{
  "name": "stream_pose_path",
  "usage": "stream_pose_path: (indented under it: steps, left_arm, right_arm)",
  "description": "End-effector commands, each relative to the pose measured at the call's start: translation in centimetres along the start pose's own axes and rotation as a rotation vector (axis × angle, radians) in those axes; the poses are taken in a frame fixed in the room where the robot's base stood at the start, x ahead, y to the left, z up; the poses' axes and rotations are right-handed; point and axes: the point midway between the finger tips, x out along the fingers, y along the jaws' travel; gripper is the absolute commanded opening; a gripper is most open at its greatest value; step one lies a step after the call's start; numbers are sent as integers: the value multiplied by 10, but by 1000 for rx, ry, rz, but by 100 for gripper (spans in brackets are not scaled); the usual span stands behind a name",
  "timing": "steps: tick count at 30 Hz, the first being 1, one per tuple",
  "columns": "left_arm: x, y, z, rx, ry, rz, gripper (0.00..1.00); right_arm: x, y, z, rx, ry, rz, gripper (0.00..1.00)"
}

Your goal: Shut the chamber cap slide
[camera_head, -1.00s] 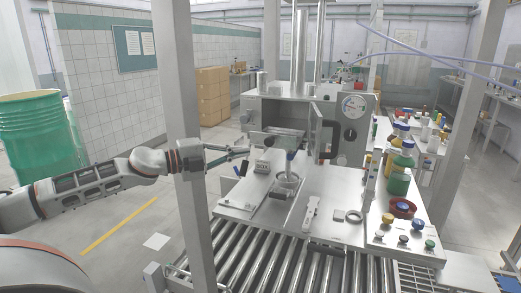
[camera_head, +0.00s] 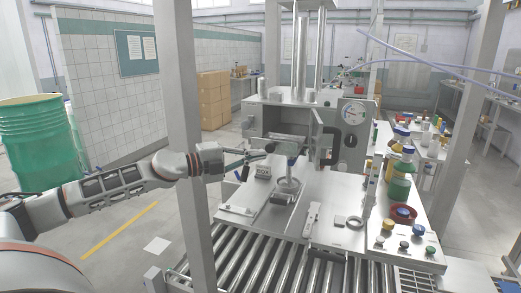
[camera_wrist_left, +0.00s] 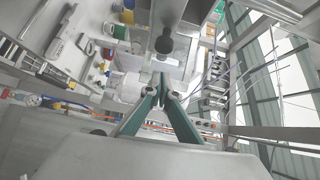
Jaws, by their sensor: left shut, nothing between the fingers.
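The grey metal chamber (camera_head: 262,116) stands at the back of the steel table, its front open and its small door (camera_head: 317,128) swung outward. A metal slide piece (camera_head: 292,138) shows low in the chamber opening; I cannot tell for sure that it is the cap slide. My left gripper (camera_head: 268,151) is shut and empty, reaching from the left to just in front of the chamber near a dark knob. In the left wrist view the shut fingertips (camera_wrist_left: 161,78) sit below a dark round knob (camera_wrist_left: 164,44) on a metal shaft; contact is unclear. My right gripper is not in view.
A steel post (camera_head: 186,100) stands close to my left arm. Rollers (camera_head: 270,260) run in front. A green drum (camera_head: 38,140) stands far left.

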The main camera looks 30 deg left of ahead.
Motion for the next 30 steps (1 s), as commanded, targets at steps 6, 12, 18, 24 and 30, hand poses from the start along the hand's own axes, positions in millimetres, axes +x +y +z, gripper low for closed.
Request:
stream_pose_path:
  steps: [6,12,18,24,30]
  left_arm:
    - [15,-3,16,-1,-1,-4,0]
    - [25,-1,26,-2,-1,-3,0]
    - [28,0,28,-1,-1,0,0]
    - [28,0,28,-1,0,0,0]
    - [33,-3,34,-4,-2,-4,0]
  right_arm:
    - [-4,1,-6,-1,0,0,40]
    - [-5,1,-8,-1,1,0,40]
    - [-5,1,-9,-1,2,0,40]
    - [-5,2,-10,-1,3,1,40]
    - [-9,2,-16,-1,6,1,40]
